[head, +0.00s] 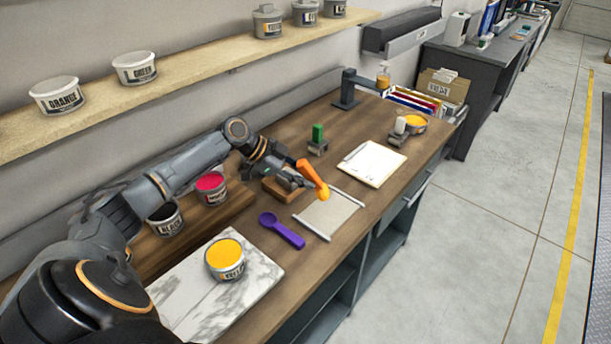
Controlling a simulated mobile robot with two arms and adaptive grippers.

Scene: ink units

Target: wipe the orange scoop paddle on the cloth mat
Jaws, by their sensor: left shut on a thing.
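My left gripper (297,180) is shut on the orange scoop paddle (313,176). The paddle slants down to the right. Its lower end, which looks yellower at the tip, is over the upper part of the cloth mat (327,220); I cannot tell if it touches. The mat is a pale grey rectangle with light bars at two ends, lying flat on the wooden bench. My right gripper is not in view.
A purple scoop (283,231) lies left of the mat. An open yellow ink tub (225,260) stands on a marble slab (190,308). Red (211,188) and black (164,218) tubs stand behind. A clipboard (371,163) lies right of the mat. The bench's front edge is close to the mat.

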